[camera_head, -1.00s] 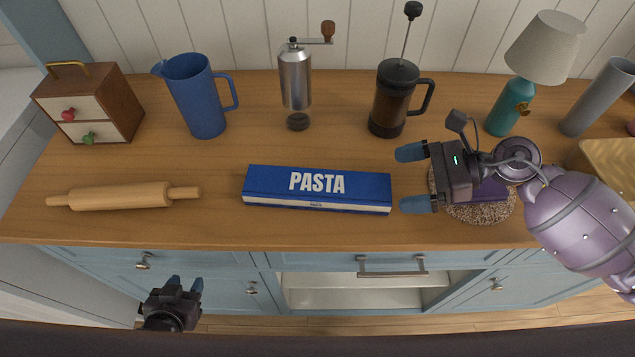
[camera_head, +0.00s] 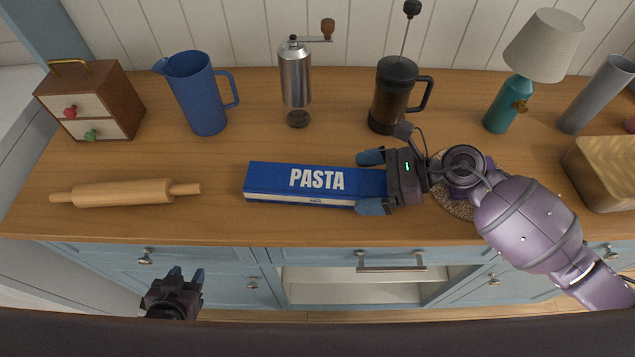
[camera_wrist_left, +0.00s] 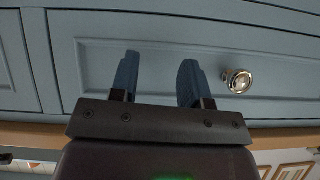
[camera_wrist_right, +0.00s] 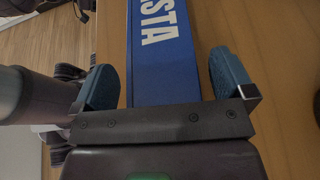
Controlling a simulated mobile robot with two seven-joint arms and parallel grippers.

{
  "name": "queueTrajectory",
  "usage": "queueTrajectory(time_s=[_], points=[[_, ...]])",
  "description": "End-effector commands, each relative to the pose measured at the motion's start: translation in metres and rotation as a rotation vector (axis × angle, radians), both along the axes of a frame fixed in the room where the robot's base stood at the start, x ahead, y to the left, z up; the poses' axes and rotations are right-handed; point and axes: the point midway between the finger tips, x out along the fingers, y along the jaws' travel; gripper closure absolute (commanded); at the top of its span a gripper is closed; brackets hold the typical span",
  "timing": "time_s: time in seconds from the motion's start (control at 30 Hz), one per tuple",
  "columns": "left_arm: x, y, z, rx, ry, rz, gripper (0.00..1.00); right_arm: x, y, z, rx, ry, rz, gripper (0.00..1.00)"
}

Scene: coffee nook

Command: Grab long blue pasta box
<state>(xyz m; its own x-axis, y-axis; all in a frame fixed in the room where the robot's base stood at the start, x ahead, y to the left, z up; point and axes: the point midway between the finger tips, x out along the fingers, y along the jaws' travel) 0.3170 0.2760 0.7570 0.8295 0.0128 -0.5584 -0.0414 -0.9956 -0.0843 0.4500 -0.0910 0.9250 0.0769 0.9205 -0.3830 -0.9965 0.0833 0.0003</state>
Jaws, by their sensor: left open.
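The long blue pasta box (camera_head: 290,180) lies flat on the wooden counter, its white PASTA lettering facing up. My right gripper (camera_head: 370,182) is at the box's right end, its open blue fingers on either side of that end. In the right wrist view the box (camera_wrist_right: 160,60) runs between the spread fingertips (camera_wrist_right: 165,75), with a gap visible on each side. My left gripper (camera_head: 186,274) is open and empty, low in front of the counter's drawers. Its fingers (camera_wrist_left: 158,70) point at a blue drawer front in the left wrist view.
A rolling pin (camera_head: 122,193) lies left of the box. A blue pitcher (camera_head: 197,95), a grinder (camera_head: 296,80) and a French press (camera_head: 390,98) stand behind it. A speckled round mat (camera_head: 455,207) lies under my right arm. A lamp (camera_head: 540,50) stands back right.

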Motion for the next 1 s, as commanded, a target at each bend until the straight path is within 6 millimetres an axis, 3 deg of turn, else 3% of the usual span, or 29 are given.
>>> queueTrajectory(time_s=[0.07,0.43,0.77,1.0], points=[[0.0,0.0,0.0,-0.001,0.001,0.001,0.57,0.0,0.0,0.0,0.0,0.0,0.0,0.11],[-0.006,0.001,-0.002,0.0,0.011,0.004,0.57,0.0,0.0,0.0,0.0,-0.001,0.0,0.67],[-0.005,0.0,-0.001,0.0,0.008,0.003,0.57,0.001,0.0,0.007,0.003,-0.004,0.001,0.67],[0.0,0.0,0.008,-0.001,-0.005,0.002,0.57,0.001,0.0,0.044,0.002,-0.009,0.002,0.67]])
